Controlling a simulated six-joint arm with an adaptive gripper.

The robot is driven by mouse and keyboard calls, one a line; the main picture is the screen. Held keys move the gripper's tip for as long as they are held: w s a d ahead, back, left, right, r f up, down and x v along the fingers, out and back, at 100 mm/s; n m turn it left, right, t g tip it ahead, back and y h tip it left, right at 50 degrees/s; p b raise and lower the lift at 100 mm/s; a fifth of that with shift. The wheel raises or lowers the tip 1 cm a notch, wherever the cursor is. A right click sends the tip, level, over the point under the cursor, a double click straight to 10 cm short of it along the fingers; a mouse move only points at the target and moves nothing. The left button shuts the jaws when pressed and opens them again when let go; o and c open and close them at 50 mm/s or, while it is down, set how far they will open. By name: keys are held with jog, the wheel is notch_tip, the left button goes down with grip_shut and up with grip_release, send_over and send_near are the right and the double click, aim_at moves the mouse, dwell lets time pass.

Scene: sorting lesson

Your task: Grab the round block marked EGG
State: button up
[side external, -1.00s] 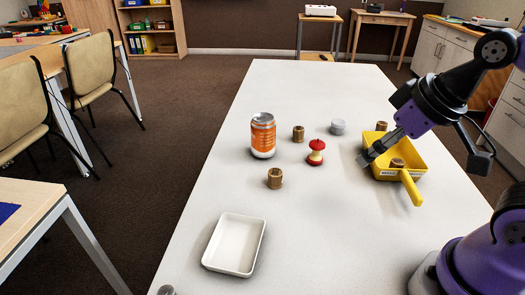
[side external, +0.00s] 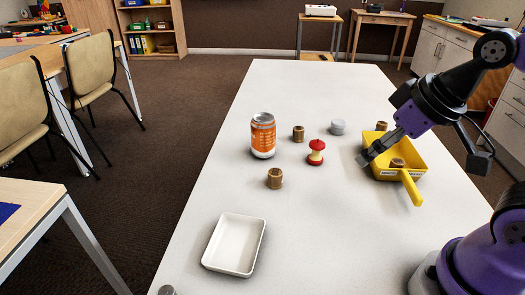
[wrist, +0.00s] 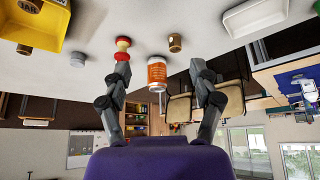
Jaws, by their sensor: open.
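Several round wooden blocks are in view, and I cannot read EGG on any of them. One block (side external: 275,178) stands at the table's middle front; it also shows in the wrist view (wrist: 175,43) with a small unreadable label. Another (side external: 298,133) stands by the can, and a third (side external: 381,126) stands behind the yellow scoop. One more (side external: 397,163) sits in the scoop; in the wrist view this block (wrist: 30,5) reads JAR. My gripper (side external: 364,160) is at the scoop's left edge in the side view. In the wrist view its fingers (wrist: 158,66) are apart, with nothing held.
The yellow scoop (side external: 411,188) lies at the right. An orange can (side external: 263,136), a red-topped apple core (side external: 316,152) and a grey round tin (side external: 338,127) stand mid-table. A white tray (side external: 212,240) lies at front left.

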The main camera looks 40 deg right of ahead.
jog(key=n+g+y, duration=0.2)
jog(key=n, duration=0.4)
send_near(276, 172)
jog(key=x, duration=0.5)
jog(key=shift+w+d, duration=0.1)
jog(key=shift+w, duration=0.15)
jog(key=x, duration=0.5)
jog(key=shift+s+f, duration=0.15)
jog(key=shift+f, duration=0.2)
jog(key=c, duration=1)
